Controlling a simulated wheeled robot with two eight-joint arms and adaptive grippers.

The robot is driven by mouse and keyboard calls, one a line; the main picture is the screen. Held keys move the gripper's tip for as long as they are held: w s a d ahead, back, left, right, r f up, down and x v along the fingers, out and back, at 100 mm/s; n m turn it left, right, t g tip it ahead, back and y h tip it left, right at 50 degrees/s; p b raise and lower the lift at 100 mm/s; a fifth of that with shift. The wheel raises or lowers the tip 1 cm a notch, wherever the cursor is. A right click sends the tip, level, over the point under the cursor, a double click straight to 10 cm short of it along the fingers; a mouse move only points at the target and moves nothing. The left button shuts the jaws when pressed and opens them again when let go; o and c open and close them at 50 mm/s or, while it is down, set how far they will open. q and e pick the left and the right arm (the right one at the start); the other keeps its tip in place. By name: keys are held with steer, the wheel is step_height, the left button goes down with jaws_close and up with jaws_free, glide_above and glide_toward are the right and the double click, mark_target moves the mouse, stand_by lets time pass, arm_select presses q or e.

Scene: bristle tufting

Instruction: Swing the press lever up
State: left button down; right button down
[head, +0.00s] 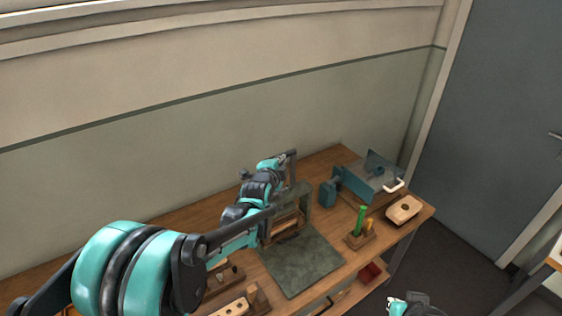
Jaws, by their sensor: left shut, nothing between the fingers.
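The press (303,195) stands at the back middle of the bench, a grey-green frame with a wooden block in it. My left arm crosses in front of it and hides much of it. A dark upright bar (293,170) rises at the press, seemingly its lever, but the arm's overlap leaves this unclear. My left gripper (284,158) is shut and empty, close beside the top of this bar; I cannot tell whether they touch. A small part of my right arm's end (415,304) shows at the bottom edge, its fingers not clear.
A green mat (301,262) lies before the press. To the right are a teal machine with a white handle (372,178), a wooden block with a hole (403,209) and a holder with a green tool (360,221). Wooden parts (234,307) lie at front left. A wall stands behind.

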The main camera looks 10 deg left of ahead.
arm_select(q)
steer(key=shift+w+a+r+n+g+p, duration=0.15)
steer(key=shift+w+a+n+g+p, duration=0.15)
steer(key=shift+w+a, duration=0.2)
steer(key=shift+w+a+r+n+g+p, duration=0.15)
steer(key=shift+w+a+n+g+p, duration=0.05)
steer(key=shift+w+a+p, duration=0.25)
steer(key=shift+w+a+h, duration=0.35)
steer(key=shift+a+h, duration=0.05)
steer(key=shift+a, duration=0.05)
steer(key=shift+d+f, duration=0.1)
